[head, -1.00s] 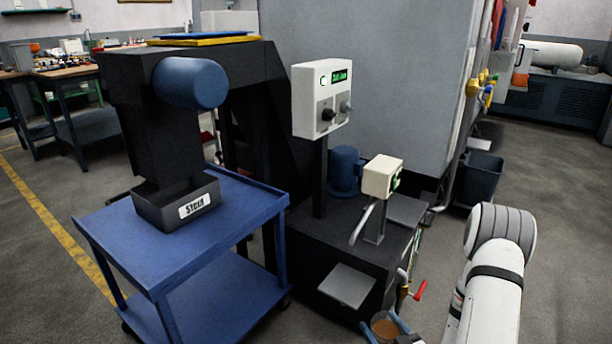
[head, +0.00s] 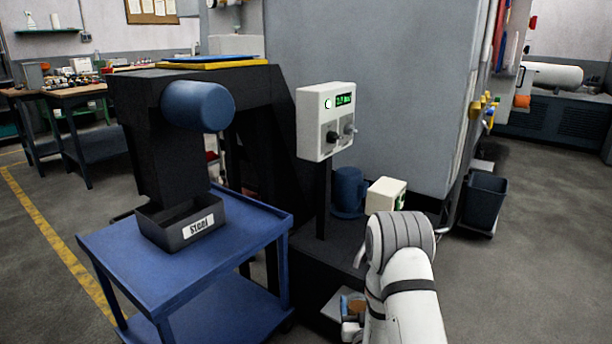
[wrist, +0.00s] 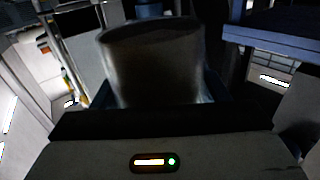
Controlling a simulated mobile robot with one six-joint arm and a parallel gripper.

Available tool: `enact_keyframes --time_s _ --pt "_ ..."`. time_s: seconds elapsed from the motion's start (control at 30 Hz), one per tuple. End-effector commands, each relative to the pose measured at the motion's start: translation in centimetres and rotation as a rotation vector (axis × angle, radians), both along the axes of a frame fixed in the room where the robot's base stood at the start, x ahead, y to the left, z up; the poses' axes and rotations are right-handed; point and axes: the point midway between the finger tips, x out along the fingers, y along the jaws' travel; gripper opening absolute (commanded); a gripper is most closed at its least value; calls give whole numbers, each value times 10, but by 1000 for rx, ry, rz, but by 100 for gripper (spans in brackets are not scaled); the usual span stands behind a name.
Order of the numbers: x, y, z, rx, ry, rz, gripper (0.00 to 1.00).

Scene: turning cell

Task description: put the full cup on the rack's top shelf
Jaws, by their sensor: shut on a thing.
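My gripper (head: 352,305) is low in the head view, partly hidden by my white arm. It is shut on a cup with brown contents (head: 357,302), of which only a small part shows there. In the wrist view the cup (wrist: 155,62) stands large and blurred between the fingers of my gripper (wrist: 155,95), with its rim towards the top of the picture. Its fill level cannot be read there. I cannot make out the rack or its top shelf for certain in either view.
A black machine base (head: 320,262) with a control box (head: 325,120) and a blue canister (head: 348,192) is close behind my gripper. Open floor (head: 530,270) lies at right.

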Motion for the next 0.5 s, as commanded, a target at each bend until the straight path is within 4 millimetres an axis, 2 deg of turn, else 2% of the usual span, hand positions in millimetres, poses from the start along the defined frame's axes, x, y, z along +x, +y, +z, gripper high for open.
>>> enact_keyframes --time_s 0.03,0.27,0.5 --pt "-1 -4 23 0 1 -6 46" --pt "-2 -4 73 -1 1 -5 46" --pt "-2 -5 133 -2 2 -5 46"
